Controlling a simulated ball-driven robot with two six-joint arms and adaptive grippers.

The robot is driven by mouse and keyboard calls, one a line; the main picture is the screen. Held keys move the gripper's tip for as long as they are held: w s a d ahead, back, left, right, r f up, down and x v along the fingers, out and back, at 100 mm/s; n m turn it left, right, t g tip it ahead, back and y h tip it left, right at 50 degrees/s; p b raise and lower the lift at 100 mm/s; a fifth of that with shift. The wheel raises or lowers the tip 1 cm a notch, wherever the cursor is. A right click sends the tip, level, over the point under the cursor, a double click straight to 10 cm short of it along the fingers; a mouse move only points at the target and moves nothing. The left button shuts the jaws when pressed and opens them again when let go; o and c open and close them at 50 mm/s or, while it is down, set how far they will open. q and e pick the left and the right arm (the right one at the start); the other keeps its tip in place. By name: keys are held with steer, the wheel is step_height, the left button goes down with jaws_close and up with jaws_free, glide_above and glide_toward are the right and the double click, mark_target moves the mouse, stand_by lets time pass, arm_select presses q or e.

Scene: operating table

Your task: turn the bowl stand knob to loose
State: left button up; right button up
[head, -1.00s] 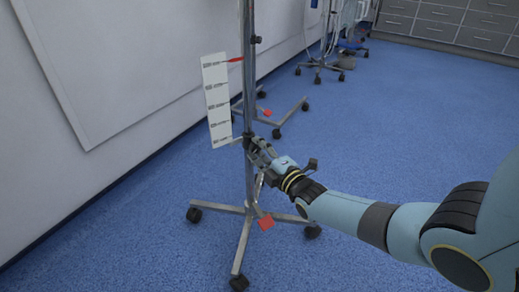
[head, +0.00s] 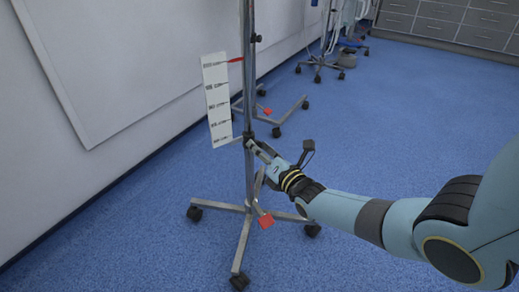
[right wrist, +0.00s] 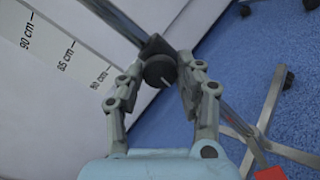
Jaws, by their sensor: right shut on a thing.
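The bowl stand (head: 250,100) is an upright metal pole on a wheeled base. A white height scale (head: 217,100) with a red pointer (head: 236,60) is beside the pole. The dark round knob (right wrist: 160,70) sits on a black collar on the pole, with a short pale line on its face. My right gripper (head: 252,146) is at the collar from the right. In the right wrist view its two fingers (right wrist: 156,80) are shut on the knob, one on each side. In the head view the knob is mostly hidden by the fingers. My left gripper is not in view.
The stand's base (head: 243,240) has casters and a red pedal (head: 266,221). Another wheeled base (head: 283,118) stands behind it. A white wall (head: 110,50) is close on the left. Grey drawers (head: 450,22) are at the back. The blue floor at the right is clear.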

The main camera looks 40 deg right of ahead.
steer(key=shift+s+f+n, duration=0.1)
steer(key=shift+f+n, duration=0.05)
steer(key=shift+n, duration=0.35)
steer(key=o, duration=1.1)
steer(key=shift+o, duration=0.2)
steer(key=s, duration=1.2)
steer(key=shift+a, duration=0.3)
